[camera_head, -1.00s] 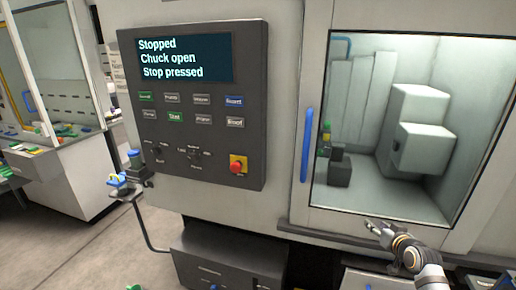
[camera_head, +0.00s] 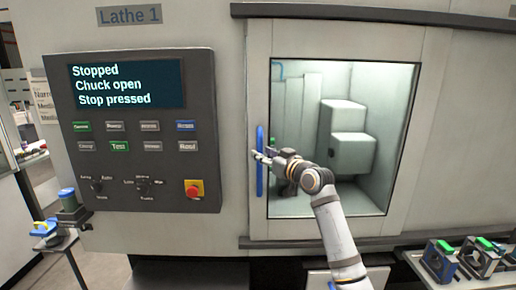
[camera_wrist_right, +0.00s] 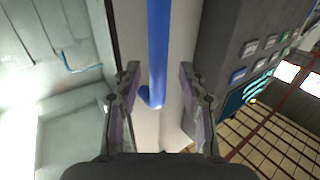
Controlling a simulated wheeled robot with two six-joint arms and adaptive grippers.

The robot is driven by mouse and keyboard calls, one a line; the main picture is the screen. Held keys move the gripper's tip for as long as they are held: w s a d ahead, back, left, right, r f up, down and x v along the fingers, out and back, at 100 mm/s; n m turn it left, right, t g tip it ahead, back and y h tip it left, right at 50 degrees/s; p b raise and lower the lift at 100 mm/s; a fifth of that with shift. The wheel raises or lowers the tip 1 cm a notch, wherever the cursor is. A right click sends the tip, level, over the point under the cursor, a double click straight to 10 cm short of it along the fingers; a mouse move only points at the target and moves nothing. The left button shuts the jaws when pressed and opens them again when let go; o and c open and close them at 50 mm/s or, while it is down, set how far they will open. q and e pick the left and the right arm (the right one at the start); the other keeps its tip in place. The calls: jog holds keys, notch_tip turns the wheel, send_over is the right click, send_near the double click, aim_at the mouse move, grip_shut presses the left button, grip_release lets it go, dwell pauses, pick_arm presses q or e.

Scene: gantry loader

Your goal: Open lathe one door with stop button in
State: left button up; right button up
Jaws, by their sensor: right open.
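The lathe door (camera_head: 407,150) has a large window and looks shut. Its blue vertical handle (camera_head: 260,172) is on the door's left side. My right gripper (camera_head: 263,155) is at the handle in the head view. In the right wrist view the open fingers (camera_wrist_right: 158,90) stand on either side of the blue handle (camera_wrist_right: 157,50), apart from it. The stop button (camera_head: 194,189) is red on a yellow plate at the panel's lower right. The panel screen (camera_head: 126,85) reads "Stopped", "Chuck open", "Stop pressed". My left gripper is out of view.
The dark control panel (camera_head: 140,165) stands left of the door. A "Lathe 1" sign (camera_head: 130,15) is above it. Rails run above and below the door. Dark fixtures with green parts (camera_head: 440,260) stand at the lower right. A blue-capped part (camera_head: 68,200) is at the lower left.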

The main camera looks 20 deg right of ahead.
aim_at(262, 153)
jog(key=shift+p+x, duration=0.3)
jog(key=shift+x, duration=1.2)
jog(key=shift+d+f, duration=0.1)
grip_shut()
jog(key=shift+w, duration=0.1)
